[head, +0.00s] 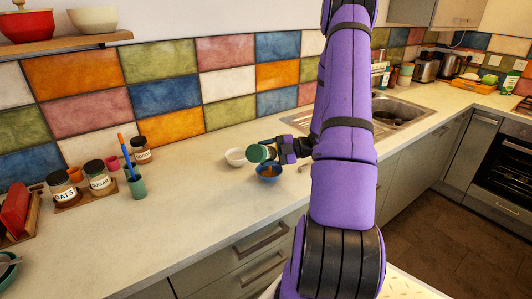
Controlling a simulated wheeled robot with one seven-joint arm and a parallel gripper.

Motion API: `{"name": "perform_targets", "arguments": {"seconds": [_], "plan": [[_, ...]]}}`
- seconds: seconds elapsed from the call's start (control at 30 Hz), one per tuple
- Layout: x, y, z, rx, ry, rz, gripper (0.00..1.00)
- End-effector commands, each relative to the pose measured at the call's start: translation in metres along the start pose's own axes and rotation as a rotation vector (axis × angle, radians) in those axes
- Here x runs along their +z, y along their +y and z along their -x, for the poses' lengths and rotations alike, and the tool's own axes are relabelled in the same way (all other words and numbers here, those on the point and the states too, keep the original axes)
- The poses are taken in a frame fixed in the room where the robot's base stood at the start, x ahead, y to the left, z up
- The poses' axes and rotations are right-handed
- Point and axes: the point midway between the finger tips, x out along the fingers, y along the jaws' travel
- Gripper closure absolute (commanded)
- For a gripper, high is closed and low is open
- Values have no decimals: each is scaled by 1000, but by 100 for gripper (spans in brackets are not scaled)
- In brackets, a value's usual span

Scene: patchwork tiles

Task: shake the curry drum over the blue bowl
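The blue bowl (268,177) stands on the counter below my gripper, with something orange-brown inside it. My gripper (276,151) is shut on a small drum with a green end (256,153), which I take to be the curry drum. The drum is tilted onto its side above the bowl's back left rim, with its green end facing left and towards the camera. Its label cannot be read, and my fingers hide part of its body. I cannot tell whether anything is falling from it.
A white bowl (235,157) stands just left of the blue bowl. Farther left are a green cup with a blue utensil (137,187) and several jars, among them the sugar jar (98,180). The sink (400,112) lies to the right. The counter's front left is clear.

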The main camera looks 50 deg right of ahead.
Motion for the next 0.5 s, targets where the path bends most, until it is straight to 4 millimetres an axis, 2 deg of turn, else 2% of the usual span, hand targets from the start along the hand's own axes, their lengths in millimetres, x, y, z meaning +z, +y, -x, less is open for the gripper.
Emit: {"name": "perform_targets", "arguments": {"seconds": [0.23,0.5], "plan": [[-13,17,2,0,0,1,67],[0,-1,0,0,1,-3,67]]}}
